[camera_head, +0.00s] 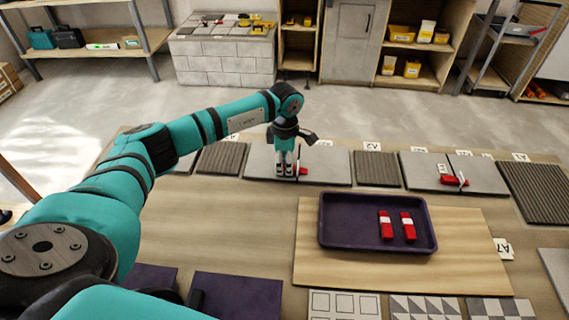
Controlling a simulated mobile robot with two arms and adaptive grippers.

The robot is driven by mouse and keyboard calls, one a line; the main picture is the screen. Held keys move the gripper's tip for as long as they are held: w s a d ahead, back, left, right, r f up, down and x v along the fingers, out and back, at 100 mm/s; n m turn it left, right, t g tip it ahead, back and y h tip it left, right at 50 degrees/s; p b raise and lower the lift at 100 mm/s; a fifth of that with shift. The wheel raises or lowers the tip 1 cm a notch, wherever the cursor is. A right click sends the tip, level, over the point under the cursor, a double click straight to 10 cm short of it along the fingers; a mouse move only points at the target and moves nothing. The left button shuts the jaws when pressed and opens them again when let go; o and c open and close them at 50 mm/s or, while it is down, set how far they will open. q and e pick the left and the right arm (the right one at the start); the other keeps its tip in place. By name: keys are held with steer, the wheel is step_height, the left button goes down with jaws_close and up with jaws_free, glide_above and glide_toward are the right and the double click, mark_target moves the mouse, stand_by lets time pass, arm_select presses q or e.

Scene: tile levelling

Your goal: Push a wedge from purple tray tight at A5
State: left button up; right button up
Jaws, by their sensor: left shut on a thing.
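The purple tray (330,238) sits on a wooden board at centre right, with two red wedges, (386,226) and (408,228), lying in it. My left gripper (286,174) points down at the joint between two grey tiles (332,166) behind the tray. It is shut on a red wedge (303,171), whose end shows just right of the fingers, by a thin upright white clip (298,156). The fingers hide the rest of this wedge, so I cannot tell how deep it sits. No A5 label is readable. My right gripper is not in view.
Another red wedge (448,181) sits at a clip in the joint farther right. Ribbed dark tiles (376,169) lie between the grey ones. A wooden board (312,270) lies under the tray; patterned tiles (343,305) lie in front. Floor behind the tile row is clear.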

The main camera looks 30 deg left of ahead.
arm_select(q)
steer(key=shift+w+d+r, duration=0.1)
steer(key=shift+r, duration=0.05)
steer(key=o, duration=0.9)
steer(key=shift+c, duration=0.2)
step_height(320, 180, up, 12)
